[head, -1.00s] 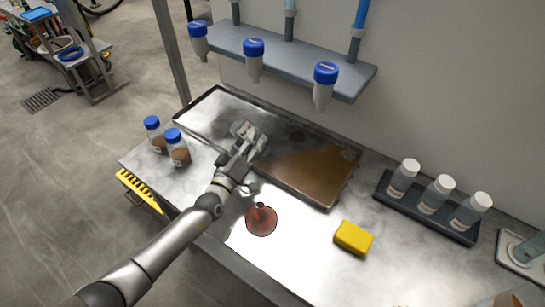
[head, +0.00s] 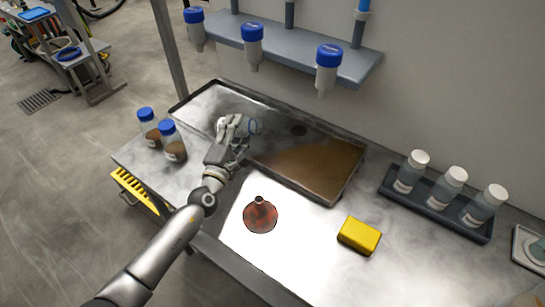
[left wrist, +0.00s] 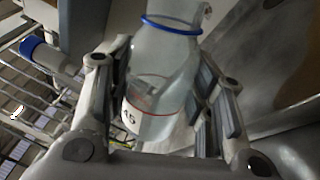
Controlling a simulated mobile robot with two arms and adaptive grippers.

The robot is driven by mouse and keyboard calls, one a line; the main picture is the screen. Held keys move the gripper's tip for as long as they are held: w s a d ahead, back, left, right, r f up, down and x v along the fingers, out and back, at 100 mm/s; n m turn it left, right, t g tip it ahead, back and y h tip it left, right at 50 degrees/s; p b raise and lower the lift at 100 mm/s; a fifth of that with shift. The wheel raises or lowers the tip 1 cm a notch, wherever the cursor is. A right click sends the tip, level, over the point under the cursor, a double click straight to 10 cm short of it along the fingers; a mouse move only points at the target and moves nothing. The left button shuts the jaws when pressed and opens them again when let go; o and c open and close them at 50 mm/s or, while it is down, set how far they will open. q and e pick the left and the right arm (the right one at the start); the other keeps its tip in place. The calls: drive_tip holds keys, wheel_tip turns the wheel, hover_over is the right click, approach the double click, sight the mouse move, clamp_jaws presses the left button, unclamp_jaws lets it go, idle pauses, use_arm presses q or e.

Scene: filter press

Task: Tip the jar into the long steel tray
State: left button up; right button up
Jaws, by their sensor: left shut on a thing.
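The long steel tray (head: 215,97) lies along the back of the bench. Brown material (head: 325,170) covers its right part, and its left part is mostly bare. My left gripper (head: 240,128) is above the left-middle of the tray, shut on a clear jar (head: 253,127). In the left wrist view the jar (left wrist: 155,105) sits between both fingers, with a blue ring around its neck, a red line and a partly hidden label. The jar looks tilted, with its mouth end away from the gripper. Whether anything is left inside is unclear. My right gripper is out of view.
Two blue-capped jars of brown material (head: 173,143) stand left of the tray. A round reddish flask (head: 260,215) and a yellow block (head: 359,235) are in front. White-capped bottles (head: 446,187) stand in a rack at right. Blue-topped inverted bottles (head: 328,68) hang from a shelf above.

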use_arm(q)
drive_tip(key=shift+s+d+f+n+b, duration=0.1)
drive_tip(key=shift+f+n+b, duration=0.5)
drive_tip(key=shift+n, duration=0.6)
drive_tip(key=r+n+p, duration=0.1)
drive_tip(key=n, duration=0.1)
drive_tip(key=r+n+y+p, duration=0.1)
drive_tip(key=n+p, duration=0.1)
drive_tip(key=shift+d+r, duration=0.1)
drive_tip(key=shift+d, duration=0.3)
drive_tip(key=shift+n+p, duration=0.35)
drive_tip(key=shift+n, duration=0.65)
drive_tip(key=n, duration=0.1)
drive_tip(key=a+n, duration=0.1)
drive_tip(key=n, duration=0.1)
drive_tip(key=shift+a+g+y, duration=0.1)
drive_tip(key=shift+g+y, duration=0.2)
drive_tip(key=n, duration=0.2)
drive_tip(key=a+n+p, duration=0.1)
drive_tip(key=n, duration=0.1)
drive_tip(key=shift+w+f, duration=0.35)
drive_tip(key=shift+w, duration=0.05)
